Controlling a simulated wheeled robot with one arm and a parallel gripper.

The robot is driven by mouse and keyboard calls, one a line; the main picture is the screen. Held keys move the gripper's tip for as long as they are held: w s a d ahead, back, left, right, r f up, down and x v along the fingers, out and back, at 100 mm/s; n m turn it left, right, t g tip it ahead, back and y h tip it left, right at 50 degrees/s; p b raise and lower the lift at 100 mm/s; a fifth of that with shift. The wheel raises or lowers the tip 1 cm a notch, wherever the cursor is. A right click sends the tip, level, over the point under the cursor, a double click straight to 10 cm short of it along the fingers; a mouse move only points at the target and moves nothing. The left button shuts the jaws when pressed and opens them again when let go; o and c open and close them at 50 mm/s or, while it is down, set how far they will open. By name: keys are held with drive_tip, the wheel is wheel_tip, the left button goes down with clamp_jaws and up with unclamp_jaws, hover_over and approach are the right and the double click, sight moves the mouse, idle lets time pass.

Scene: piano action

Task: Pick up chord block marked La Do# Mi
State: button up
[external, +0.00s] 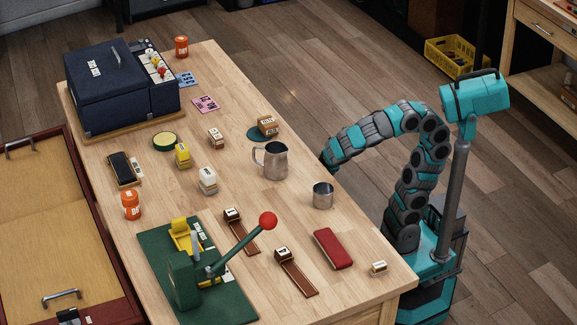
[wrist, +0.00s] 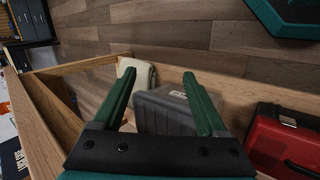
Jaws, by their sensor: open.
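Several small label-bearing blocks stand on the table, but their markings are too small to read, so I cannot tell which is La Do# Mi. They include a wooden block (external: 216,138) at the middle back, a brown block (external: 267,126) on a round green mat, and a small pale block (external: 378,268) at the near right corner. Two more blocks sit on brown strips, a left one (external: 233,214) and a right one (external: 283,254). My gripper (wrist: 160,73) is open and empty in the wrist view. In the external view the arm's end is by the table's right edge, the fingers hidden.
The table (external: 300,115) also holds a steel pitcher (external: 276,162), a steel cup (external: 323,195), a red case (external: 333,249) and a red-knobbed lever press (external: 190,280). The wrist view shows a grey case (wrist: 165,112) and a red toolbox (wrist: 285,140) within wooden framing.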

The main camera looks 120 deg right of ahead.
drive_tip(key=w+d+r+g+h+p, duration=0.1)
drive_tip(key=w+d+r+h, duration=0.15)
drive_tip(key=d+r, duration=0.5)
drive_tip(key=w+d+r+h+p, duration=0.1)
drive_tip(key=w+d+r+h, duration=0.2)
drive_tip(key=r, duration=0.7)
drive_tip(key=w+d+r+g+h, duration=0.1)
drive_tip(key=d+r+h, duration=0.1)
drive_tip(key=d+r, duration=0.55)
drive_tip(key=n+t+y+p, duration=0.1)
drive_tip(key=n+t+p, duration=0.3)
drive_tip(key=n, duration=1.6)
approach(216, 134)
drive_tip(key=shift+d+f, duration=0.25)
drive_tip(key=shift+d, duration=0.3)
drive_tip(key=shift+w+f, duration=0.15)
drive_tip(key=shift+w, duration=0.05)
drive_tip(key=shift+d+f, duration=0.2)
drive_tip(key=shift+d, duration=0.05)
drive_tip(key=shift+r+x, duration=0.1)
drive_tip(key=shift+x, duration=1.6)
drive_tip(key=shift+r+x, duration=0.15)
drive_tip(key=shift+x, duration=1.6)
drive_tip(key=shift+s+d, duration=0.1)
drive_tip(key=shift+s, duration=0.05)
clamp_jaws()
